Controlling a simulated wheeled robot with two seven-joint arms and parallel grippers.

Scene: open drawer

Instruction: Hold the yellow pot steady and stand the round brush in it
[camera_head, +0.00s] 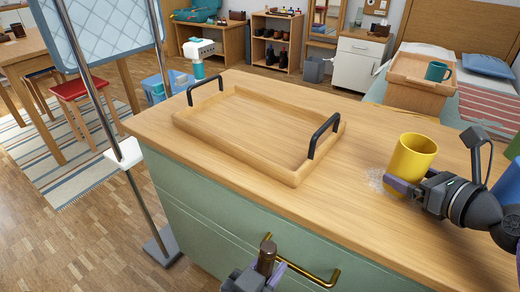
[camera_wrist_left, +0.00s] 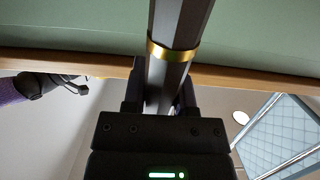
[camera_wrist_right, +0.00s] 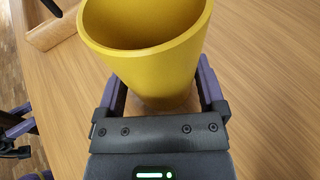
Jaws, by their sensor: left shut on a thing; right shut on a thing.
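The yellow pot (camera_head: 410,156) stands upright and open-topped on the wooden counter top (camera_head: 345,215), at the right. My right gripper (camera_wrist_right: 162,92) is shut on the pot, one finger on each side low on its wall, as the right wrist view shows. My left gripper (camera_head: 264,272) is in front of the green cabinet, below the counter's front edge. It is shut on a dark handle with a gold ring, which I take to be the round brush (camera_wrist_left: 180,20). Its brown end (camera_head: 267,252) points up in the head view. I cannot make out any bristles.
A wooden tray (camera_head: 297,178) with black handles lies empty on the counter, left of the pot. A gold drawer handle (camera_head: 325,279) is beside my left gripper. A blue object (camera_head: 508,188) is partly visible at the right edge.

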